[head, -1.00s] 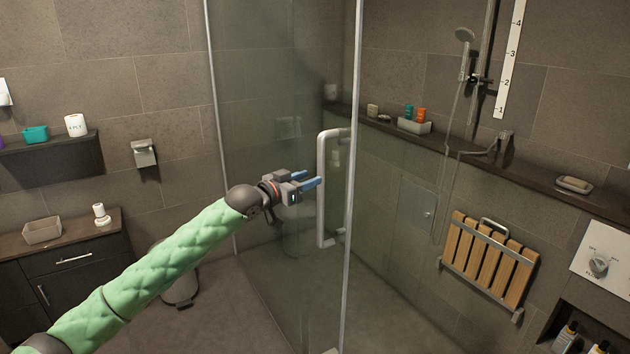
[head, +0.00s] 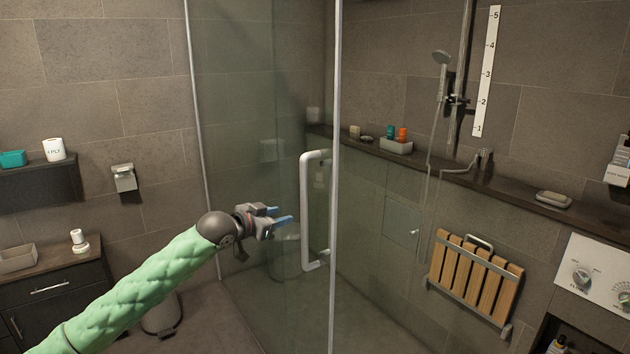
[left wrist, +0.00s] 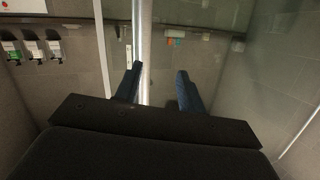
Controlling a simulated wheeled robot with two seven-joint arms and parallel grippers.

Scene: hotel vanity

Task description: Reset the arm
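My left arm, in a green quilted sleeve, reaches in from the lower left of the head view. Its gripper (head: 283,217) has blue fingertips and is in front of the glass shower door, left of the door's white vertical handle (head: 306,215). The fingers look apart from the handle. In the left wrist view the two dark blue fingers (left wrist: 160,85) stand apart with nothing held between them. My right gripper is not in view.
The glass door (head: 250,120) stands with its metal edge (head: 334,180) upright. A wooden slatted folding seat (head: 474,277) is on the right wall, below a dark ledge (head: 510,192). A dark cabinet (head: 62,289) is at the left, with a bin (head: 161,316) beside it.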

